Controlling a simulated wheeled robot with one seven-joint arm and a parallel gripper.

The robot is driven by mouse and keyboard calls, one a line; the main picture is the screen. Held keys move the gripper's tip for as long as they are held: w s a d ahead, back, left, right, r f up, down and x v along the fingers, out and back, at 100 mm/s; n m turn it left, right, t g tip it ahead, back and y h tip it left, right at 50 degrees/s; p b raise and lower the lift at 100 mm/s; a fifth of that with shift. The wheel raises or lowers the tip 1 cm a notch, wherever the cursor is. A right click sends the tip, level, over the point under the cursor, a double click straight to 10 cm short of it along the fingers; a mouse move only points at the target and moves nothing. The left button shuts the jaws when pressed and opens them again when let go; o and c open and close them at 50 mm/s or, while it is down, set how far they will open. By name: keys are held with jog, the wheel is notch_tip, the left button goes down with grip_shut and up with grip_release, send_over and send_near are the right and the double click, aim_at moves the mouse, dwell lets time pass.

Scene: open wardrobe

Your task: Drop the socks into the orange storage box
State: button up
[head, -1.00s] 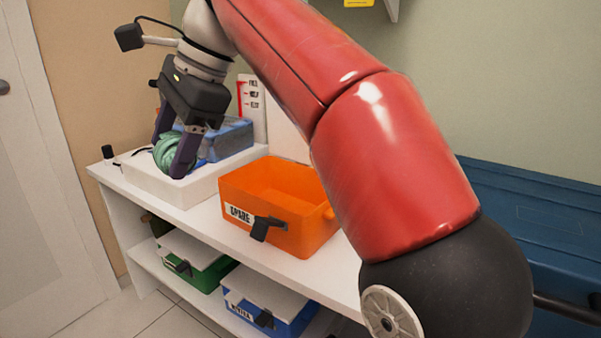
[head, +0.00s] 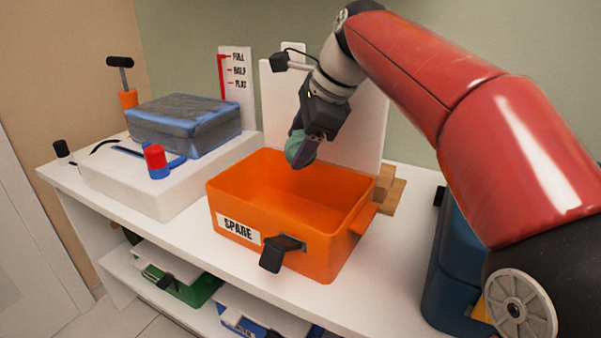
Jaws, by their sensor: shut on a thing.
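The orange storage box (head: 235,192) stands on the white shelf top with its lid off. It carries a label reading SPARE and a dark latch on its front, and its visible inside looks empty. My gripper (head: 301,152) is shut on the socks (head: 297,147), a rolled green bundle. It holds them above the back part of the box opening, around the height of the rear rim or higher. The gripper's fingers partly hide the socks.
A white block (head: 180,195) left of the box bears a grey-blue packed bag (head: 185,122) and a red-capped valve (head: 155,160). A white panel and wooden blocks (head: 390,190) stand behind. A blue container (head: 455,260) is at the right. Green and blue boxes sit below.

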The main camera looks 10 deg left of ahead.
jog(key=shift+f+b, duration=2.85)
jog(key=shift+b, duration=0.3)
jog(key=shift+r, duration=0.1)
jog(key=o, duration=1.1)
jog(key=shift+c, duration=0.2)
jog(key=p+v, duration=0.2)
jog(key=v, duration=0.5)
jog(key=shift+r+p, duration=0.3)
jog(key=shift+r, duration=0.05)
jog(key=shift+s+d, duration=0.1)
